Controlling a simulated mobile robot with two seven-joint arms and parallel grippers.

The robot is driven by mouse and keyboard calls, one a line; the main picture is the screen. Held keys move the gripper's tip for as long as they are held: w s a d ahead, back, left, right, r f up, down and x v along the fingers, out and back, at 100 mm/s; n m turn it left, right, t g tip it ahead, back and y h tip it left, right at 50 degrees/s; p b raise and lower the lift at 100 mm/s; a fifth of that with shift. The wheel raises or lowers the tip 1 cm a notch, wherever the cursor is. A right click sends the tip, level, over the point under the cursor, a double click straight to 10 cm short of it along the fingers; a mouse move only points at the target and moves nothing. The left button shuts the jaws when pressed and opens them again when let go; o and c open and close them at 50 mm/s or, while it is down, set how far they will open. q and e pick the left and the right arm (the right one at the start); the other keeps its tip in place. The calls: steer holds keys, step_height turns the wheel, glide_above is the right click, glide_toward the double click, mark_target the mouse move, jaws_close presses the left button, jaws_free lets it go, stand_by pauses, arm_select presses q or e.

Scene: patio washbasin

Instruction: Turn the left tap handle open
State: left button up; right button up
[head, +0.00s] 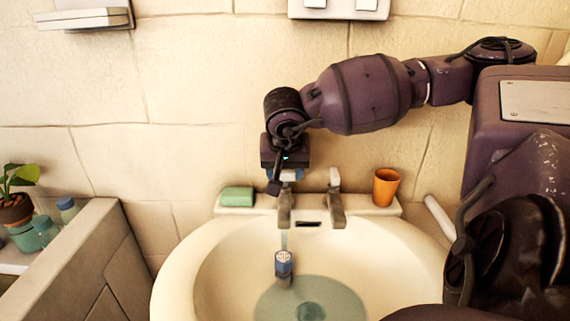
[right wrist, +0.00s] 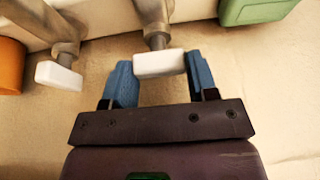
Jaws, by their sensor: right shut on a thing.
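The left tap (head: 285,210) stands on the back rim of the washbasin. My right gripper (head: 286,177) is above it and mostly hides its handle in the head view. In the right wrist view, the white left tap handle (right wrist: 160,64) sits between the blue fingers of my right gripper (right wrist: 160,70), which is shut on it. A thin pale stream (head: 284,241) runs down below the left tap. The right tap (head: 335,205) stands beside it, with its white handle (right wrist: 58,76) clear of the fingers. My left gripper is not in view.
The washbasin (head: 180,270) holds shallow water. A small blue-grey shape (head: 284,263) shows below the stream; I cannot tell what it is. Green soap (head: 237,196) lies left of the taps and an orange cup (head: 386,187) stands right. A potted plant (head: 16,208) is far left.

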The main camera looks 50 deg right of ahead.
steer(key=o, duration=0.9)
steer(key=shift+r, duration=0.15)
steer(key=p+v, duration=0.1)
steer(key=v, duration=0.9)
steer(key=shift+s+a+r, duration=0.1)
steer(key=shift+a+r, duration=0.05)
steer(key=shift+r, duration=0.05)
